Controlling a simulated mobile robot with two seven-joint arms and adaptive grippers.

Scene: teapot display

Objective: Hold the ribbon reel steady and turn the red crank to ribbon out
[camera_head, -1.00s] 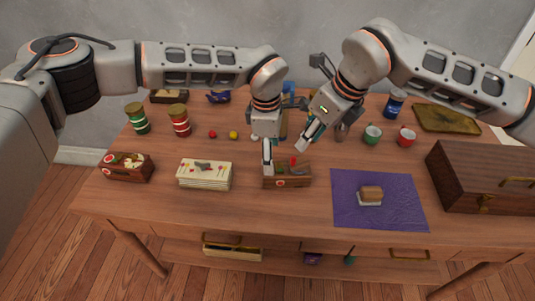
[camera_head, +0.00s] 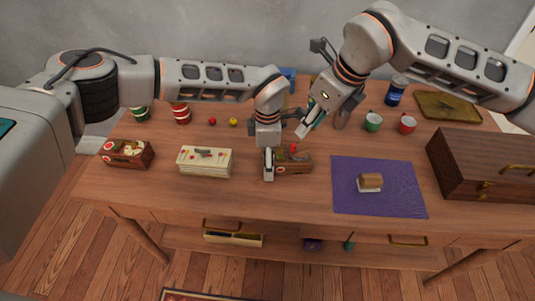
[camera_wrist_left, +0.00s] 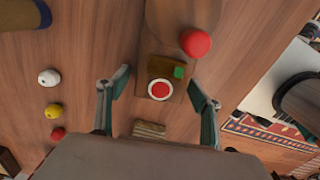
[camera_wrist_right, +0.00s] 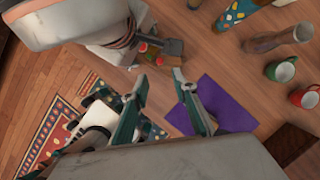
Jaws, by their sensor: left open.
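The ribbon reel (camera_head: 296,167) is a small wooden box-like piece with a round brown wheel, at the front middle of the table. Its red crank knob (camera_head: 294,148) stands on top and shows as a red ball in the left wrist view (camera_wrist_left: 195,42). My left gripper (camera_head: 268,168) is open at the reel's left end. In the left wrist view its fingers (camera_wrist_left: 160,95) stand on both sides of the reel's base, with gaps. My right gripper (camera_head: 306,129) is open and empty, above and behind the knob; its spread fingers show in the right wrist view (camera_wrist_right: 160,82).
A purple cloth (camera_head: 400,195) with a small brown block lies right of the reel. A wooden chest (camera_head: 480,165) stands at far right. A paper stack (camera_head: 205,162) and wooden box (camera_head: 127,154) are at left. Cups (camera_head: 373,122) stand behind the cloth.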

